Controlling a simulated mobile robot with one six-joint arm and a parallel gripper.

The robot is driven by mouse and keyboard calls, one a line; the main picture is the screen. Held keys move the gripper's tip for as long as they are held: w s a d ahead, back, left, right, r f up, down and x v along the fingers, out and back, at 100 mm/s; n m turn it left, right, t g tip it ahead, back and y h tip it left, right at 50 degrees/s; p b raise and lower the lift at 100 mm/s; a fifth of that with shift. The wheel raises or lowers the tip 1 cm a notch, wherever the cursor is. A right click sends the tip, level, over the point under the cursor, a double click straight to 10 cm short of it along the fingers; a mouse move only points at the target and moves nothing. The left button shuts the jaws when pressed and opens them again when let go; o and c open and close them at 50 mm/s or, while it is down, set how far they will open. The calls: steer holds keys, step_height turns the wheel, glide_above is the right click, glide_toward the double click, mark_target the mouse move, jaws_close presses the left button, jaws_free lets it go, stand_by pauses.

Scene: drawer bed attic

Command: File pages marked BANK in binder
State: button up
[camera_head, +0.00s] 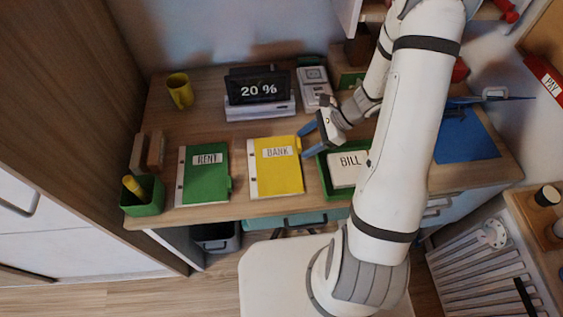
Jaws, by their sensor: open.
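A yellow binder (277,178) labelled BANK lies closed-looking on the desk, left of a green tray. The green tray (323,177) holds white paper (349,170) with BILL on it. No page marked BANK can be made out apart from the binder's label. My gripper (307,141) has blue fingers that are apart, with nothing visible between them. It is by the yellow binder's upper right corner, above the tray's upper left. My arm hides part of the tray's right side.
A green RENT binder (205,174) lies left of the yellow one. A blue sheet (468,138) lies right. Bare desk shows between mug and binders.

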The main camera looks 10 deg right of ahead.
steer(key=shift+a+f, duration=0.35)
steer(key=c, duration=1.1)
